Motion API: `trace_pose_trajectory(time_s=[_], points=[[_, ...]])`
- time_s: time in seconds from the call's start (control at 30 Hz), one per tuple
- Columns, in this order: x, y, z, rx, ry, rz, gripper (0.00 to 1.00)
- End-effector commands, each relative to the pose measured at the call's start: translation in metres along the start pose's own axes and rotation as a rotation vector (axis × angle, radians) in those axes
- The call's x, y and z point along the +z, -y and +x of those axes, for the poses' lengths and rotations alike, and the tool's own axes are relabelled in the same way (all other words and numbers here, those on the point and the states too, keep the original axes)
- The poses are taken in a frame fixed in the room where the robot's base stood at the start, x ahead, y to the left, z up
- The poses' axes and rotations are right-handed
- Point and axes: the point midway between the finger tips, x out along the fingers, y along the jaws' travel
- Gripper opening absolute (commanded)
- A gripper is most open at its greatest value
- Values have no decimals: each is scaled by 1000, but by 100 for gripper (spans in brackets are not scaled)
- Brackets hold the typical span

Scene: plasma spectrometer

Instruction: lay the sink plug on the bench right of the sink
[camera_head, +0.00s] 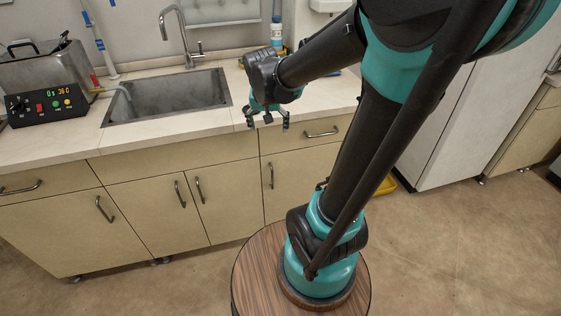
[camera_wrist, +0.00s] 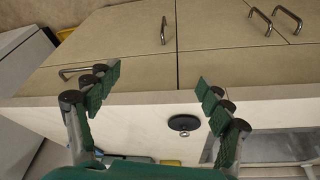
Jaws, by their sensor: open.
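The sink plug (camera_wrist: 184,123) is a black disc with a small metal ring on top. In the wrist view it lies flat on the pale bench (camera_wrist: 140,112), beside the sink's rim. The sink (camera_head: 165,98) is a grey basin in the head view; its edge also shows at the lower right of the wrist view (camera_wrist: 275,147). My gripper (camera_head: 268,122) is open and empty near the bench's front edge, to the right of the sink. In the wrist view the plug shows between its spread fingers (camera_wrist: 158,90), apart from them. I cannot make out the plug in the head view.
A tap (camera_head: 185,35) stands behind the sink. A metal bath (camera_head: 42,68) and a black control box (camera_head: 46,104) stand left of it. A blue-capped bottle (camera_head: 277,34) stands at the back, right of the sink. Cabinets (camera_head: 160,205) run below the bench.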

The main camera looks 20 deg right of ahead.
Motion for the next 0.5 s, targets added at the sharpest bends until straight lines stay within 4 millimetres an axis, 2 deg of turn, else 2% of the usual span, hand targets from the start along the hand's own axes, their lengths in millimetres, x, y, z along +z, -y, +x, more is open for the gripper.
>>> trace_pose_trajectory(time_s=[0.03,0.1,0.2,0.33,0.5], points=[[29,-18,12,-24,-1,-53,80],[64,-35,25,-58,-9,-140,80],[105,-51,39,-95,-23,-239,80],[135,-62,49,-121,-39,-315,80],[143,-64,51,-129,-46,-342,80]])
